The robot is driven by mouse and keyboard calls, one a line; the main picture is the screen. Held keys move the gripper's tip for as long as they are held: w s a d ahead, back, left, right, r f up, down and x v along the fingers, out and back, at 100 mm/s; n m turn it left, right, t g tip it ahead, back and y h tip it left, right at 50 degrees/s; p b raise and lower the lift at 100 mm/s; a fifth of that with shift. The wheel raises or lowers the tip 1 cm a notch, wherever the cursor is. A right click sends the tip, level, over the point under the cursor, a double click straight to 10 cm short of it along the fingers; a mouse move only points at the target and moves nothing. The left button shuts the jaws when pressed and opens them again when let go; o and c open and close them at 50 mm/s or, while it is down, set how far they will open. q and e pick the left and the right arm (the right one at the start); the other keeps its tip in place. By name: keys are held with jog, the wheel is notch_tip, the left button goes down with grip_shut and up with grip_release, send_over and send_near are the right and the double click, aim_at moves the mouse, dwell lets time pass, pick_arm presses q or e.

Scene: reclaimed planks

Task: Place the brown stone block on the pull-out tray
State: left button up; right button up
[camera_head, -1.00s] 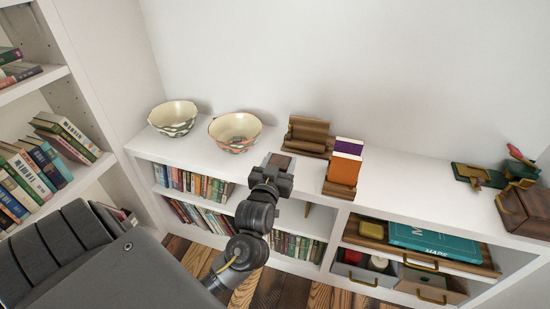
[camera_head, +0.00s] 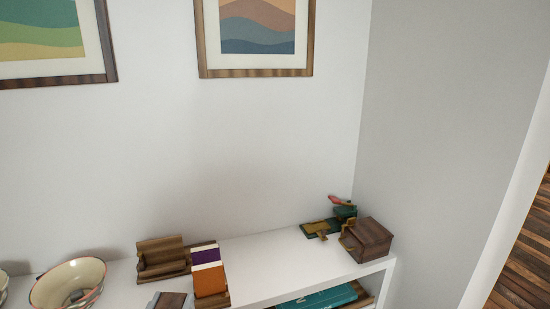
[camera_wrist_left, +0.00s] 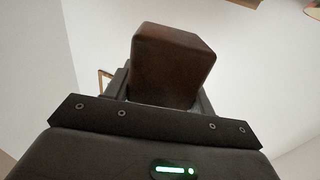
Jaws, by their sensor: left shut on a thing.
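The brown stone block (camera_head: 172,301) is at the bottom edge of the head view, between the fingers of my left gripper (camera_head: 171,300). In the left wrist view the block (camera_wrist_left: 173,65) stands up out of the jaws, which are shut on it. The pull-out tray, a wooden tray (camera_head: 366,299), shows only as a small part at the bottom right, under the shelf top. A teal book (camera_head: 318,299) lies on it. My left gripper is well to the left of the tray. My right gripper is not in view.
On the white shelf top (camera_head: 270,262) stand a wooden holder (camera_head: 162,258), an orange and purple book pair (camera_head: 208,272), a bowl (camera_head: 68,285), a dark wooden box (camera_head: 366,240) and a green figure piece (camera_head: 322,228). Free room lies between the books and the box.

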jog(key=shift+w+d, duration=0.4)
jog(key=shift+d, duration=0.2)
pick_arm(q)
jog(key=shift+r, duration=0.1)
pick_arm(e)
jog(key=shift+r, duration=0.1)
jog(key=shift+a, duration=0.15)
